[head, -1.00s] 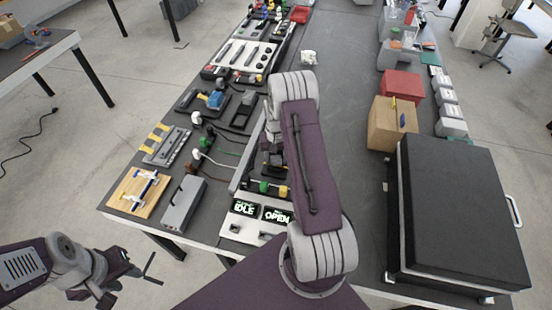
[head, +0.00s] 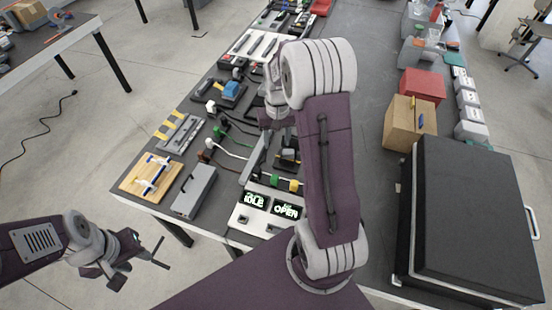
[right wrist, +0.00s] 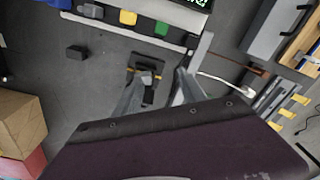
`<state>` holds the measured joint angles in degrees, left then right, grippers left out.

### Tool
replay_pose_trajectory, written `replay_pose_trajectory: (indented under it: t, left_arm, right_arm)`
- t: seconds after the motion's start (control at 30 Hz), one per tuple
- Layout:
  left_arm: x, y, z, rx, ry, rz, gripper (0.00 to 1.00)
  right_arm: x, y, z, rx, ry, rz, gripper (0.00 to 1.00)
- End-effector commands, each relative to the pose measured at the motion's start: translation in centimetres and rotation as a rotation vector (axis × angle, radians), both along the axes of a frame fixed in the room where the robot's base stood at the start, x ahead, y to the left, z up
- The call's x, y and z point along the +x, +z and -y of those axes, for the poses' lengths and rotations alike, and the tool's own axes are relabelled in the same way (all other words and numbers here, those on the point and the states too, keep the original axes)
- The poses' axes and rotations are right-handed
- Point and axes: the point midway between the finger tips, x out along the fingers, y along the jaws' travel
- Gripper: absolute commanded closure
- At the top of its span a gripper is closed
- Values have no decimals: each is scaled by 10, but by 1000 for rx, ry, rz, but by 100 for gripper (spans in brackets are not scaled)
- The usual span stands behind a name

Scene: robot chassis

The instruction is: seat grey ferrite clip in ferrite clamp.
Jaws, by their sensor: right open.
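A small dark grey block (right wrist: 77,52), which may be the ferrite clip, lies alone on the bench in the right wrist view. A black fixture with a yellow strip (right wrist: 146,74), which looks like the ferrite clamp, stands beyond my right fingers; it also shows in the head view (head: 287,160). My right gripper (right wrist: 158,76) is open and empty, with its fingers spread either side of the fixture's image. Its tips are hidden in the head view. My left gripper (head: 160,253) is open and empty off the bench's front left corner.
A panel (head: 265,215) reads IDLE and OPEN, with green and yellow pieces behind it. A grey box (head: 194,190), wooden board (head: 140,180) and cables lie left. A large black case (head: 475,220), cardboard box (head: 405,125) and red box (head: 424,86) stand right.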

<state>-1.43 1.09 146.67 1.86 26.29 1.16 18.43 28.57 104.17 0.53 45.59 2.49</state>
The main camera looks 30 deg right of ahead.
Motion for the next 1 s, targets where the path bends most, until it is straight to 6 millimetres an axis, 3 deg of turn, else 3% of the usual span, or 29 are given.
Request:
replay_pose_trajectory:
  t: [0.03, 0.13, 0.23, 0.37, 0.93, 1.0]
  left_arm:
    - [0, 0, 0, 0, 0, 0, 64]
    - [0, 0, 0, 0, 0, 0, 64]
    - [0, 0, 0, 0, 0, 0, 64]
    - [0, 0, 0, 0, 0, 0, 64]
    - [0, 0, 0, 0, 0, 0, 64]
    - [0, 0, 0, 0, 0, 0, 64]
  right_arm:
    - [-19, 7, -34, -1, 72, 14, 52]
    - [-62, 10, -83, -3, 195, 44, 52]
    - [-103, 8, -113, -4, 288, 65, 52]
    - [-131, 4, -127, -4, 345, 79, 52]
    - [-137, 3, -128, -1, 344, 68, 49]
    - [-121, 12, -128, -6, 342, 96, 49]
